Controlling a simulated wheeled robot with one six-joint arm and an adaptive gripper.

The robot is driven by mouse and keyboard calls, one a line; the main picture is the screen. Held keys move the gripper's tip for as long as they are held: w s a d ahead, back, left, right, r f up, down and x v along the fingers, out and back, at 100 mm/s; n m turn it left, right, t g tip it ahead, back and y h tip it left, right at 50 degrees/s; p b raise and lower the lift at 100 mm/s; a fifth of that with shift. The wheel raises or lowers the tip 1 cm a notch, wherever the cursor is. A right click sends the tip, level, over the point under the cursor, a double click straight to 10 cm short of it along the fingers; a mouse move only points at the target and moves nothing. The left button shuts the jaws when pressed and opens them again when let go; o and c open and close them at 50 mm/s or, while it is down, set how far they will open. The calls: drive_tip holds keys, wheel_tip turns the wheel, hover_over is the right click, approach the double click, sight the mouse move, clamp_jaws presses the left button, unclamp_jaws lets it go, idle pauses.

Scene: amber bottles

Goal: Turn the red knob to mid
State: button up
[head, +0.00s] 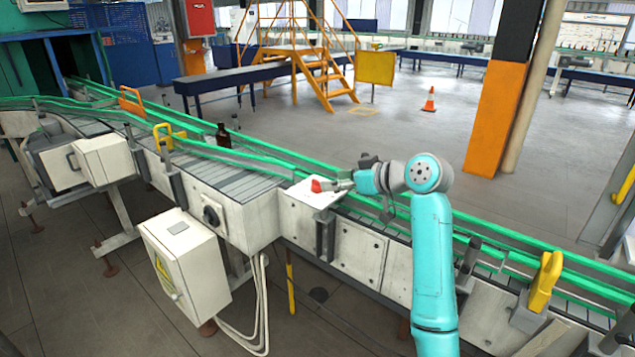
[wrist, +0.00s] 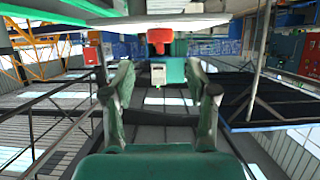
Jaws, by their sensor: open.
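The red knob (head: 317,186) sits on a pale box (head: 304,196) beside the conveyor in the head view. My gripper (head: 332,185) is just to the right of the knob, its fingers pointing left at it. In the wrist view the knob (wrist: 159,38) shows upper middle, ahead of the fingers. My gripper (wrist: 159,70) is open there, one finger on each side, with nothing held. The knob appears beyond the fingertips. I cannot tell its exact setting or whether a finger touches it.
A conveyor with green rails (head: 270,157) runs diagonally behind the box. A dark amber bottle (head: 223,136) stands on it at left. A white electrical cabinet (head: 184,262) hangs in front. A yellow bracket (head: 543,281) stands at right. The floor beyond is largely clear.

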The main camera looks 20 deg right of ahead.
sight(317, 181)
drive_tip(key=x, duration=0.7)
drive_tip(key=shift+c, duration=0.3)
clamp_jaws()
